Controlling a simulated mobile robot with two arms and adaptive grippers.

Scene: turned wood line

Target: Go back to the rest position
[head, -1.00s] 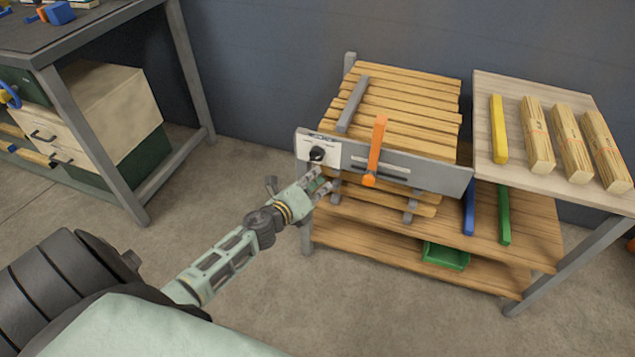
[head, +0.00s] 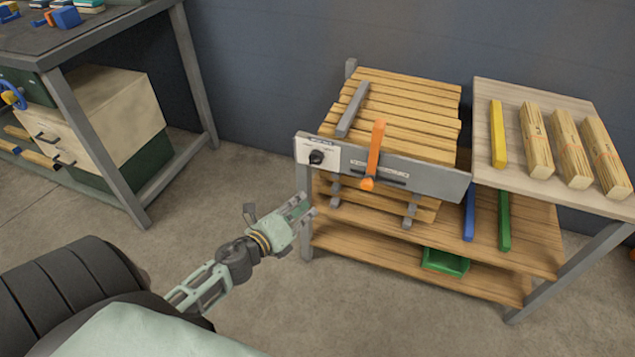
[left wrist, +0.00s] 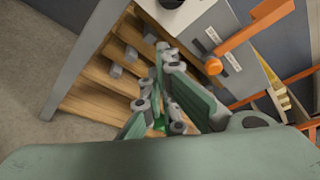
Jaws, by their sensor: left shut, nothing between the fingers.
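My left gripper (head: 305,206) is shut and empty in the head view. It hangs in the air in front of the left leg of a slatted wooden bench, below and left of the grey front panel (head: 425,180). In the left wrist view the closed fingers (left wrist: 160,110) show in the middle, with the bench shelves behind them. The panel carries a black knob (head: 317,157) on a white plate and an orange lever (head: 374,155). The fingers are apart from the knob. My right gripper is not in view.
A side table (head: 510,175) at the right holds a yellow bar (head: 498,134) and several wood bundles. Blue (head: 469,212) and green (head: 504,220) bars and a green bin (head: 445,261) are lower down. A workbench (head: 60,65) stands at the left. Floor between them is clear.

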